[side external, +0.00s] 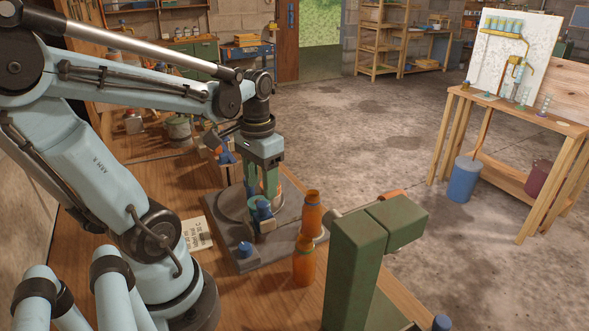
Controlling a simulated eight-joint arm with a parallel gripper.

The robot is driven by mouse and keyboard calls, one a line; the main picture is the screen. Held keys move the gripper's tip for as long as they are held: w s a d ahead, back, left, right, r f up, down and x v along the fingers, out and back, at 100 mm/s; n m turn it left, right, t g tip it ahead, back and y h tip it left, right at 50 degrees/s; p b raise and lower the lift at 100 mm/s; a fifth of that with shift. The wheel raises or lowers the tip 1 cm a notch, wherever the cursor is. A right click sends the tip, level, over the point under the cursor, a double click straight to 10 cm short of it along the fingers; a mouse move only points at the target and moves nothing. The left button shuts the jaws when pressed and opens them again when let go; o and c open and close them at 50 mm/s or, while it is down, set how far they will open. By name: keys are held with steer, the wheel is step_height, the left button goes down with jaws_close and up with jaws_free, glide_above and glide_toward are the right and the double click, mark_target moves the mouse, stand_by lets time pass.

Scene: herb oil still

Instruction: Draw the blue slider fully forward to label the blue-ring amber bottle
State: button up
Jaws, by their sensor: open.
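My gripper (264,192) points down over the dark grey base plate (285,247), with its green fingers open. A blue part (262,212), possibly the slider, is close below and in front of the fingers. I cannot tell whether they touch it. A smaller blue knob (245,250) sits at the plate's near left corner. One amber bottle (312,212) stands upright at the plate's right side. A second amber bottle (304,262) stands nearer, by the plate's front right edge. No blue ring can be made out on either bottle.
A green block-shaped post (358,262) stands at the bench's right, with a thin rod reaching from near it. A printed card (196,234) lies left of the plate. Another blue and orange device (226,155) stands behind. Bare wood shows at the bench front.

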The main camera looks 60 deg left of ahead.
mark_target(262, 204)
steer(key=shift+f, duration=2.55)
jaws_close()
